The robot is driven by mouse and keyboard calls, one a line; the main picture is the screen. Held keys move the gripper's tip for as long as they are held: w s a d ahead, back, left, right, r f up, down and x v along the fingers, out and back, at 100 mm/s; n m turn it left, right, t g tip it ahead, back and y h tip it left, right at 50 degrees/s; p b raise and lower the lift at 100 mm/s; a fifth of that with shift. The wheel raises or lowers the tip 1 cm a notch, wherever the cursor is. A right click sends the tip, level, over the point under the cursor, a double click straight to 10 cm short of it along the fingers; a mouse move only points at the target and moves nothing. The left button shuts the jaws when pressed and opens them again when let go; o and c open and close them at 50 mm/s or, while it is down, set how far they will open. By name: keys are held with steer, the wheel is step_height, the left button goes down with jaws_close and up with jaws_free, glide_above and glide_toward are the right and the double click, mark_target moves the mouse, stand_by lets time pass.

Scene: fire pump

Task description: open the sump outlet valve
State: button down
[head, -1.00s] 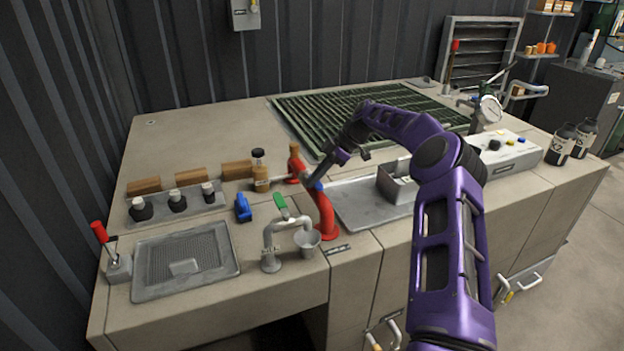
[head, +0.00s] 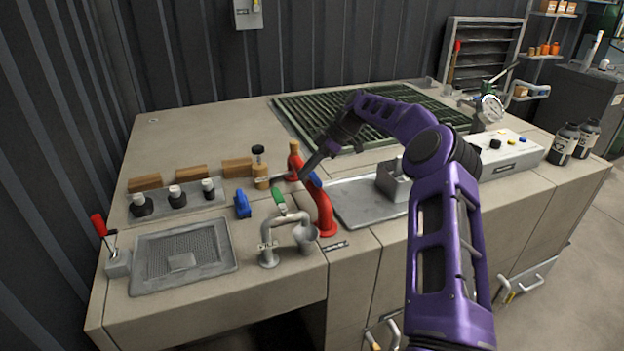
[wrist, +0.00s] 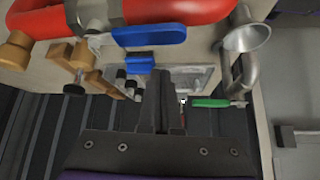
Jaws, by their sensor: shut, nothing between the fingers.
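I cannot read a label that says which valve is the sump outlet. A red bent pipe (head: 325,212) carries a blue lever (head: 315,180); the lever also shows large in the wrist view (wrist: 150,35). A grey bent pipe (head: 268,243) has a green lever (head: 279,201), which lies right of my fingers in the wrist view (wrist: 212,103). A red-handled lever (head: 98,226) stands at the far left. My gripper (head: 304,176) is shut and empty, above the bench close to the red pipe's top. Contact cannot be told.
A grey cup (head: 306,236) hangs by the grey pipe's end. A blue block (head: 242,204), a brown bottle (head: 261,172) and a tray with dark bottles (head: 176,202) stand left. A mesh basin (head: 181,255) is front left. A metal tray (head: 362,212) lies right of the red pipe.

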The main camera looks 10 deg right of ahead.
steer(key=p+v, duration=0.1)
steer(key=v, duration=0.6)
steer(key=shift+w+r, duration=0.3)
steer(key=shift+w, duration=0.25)
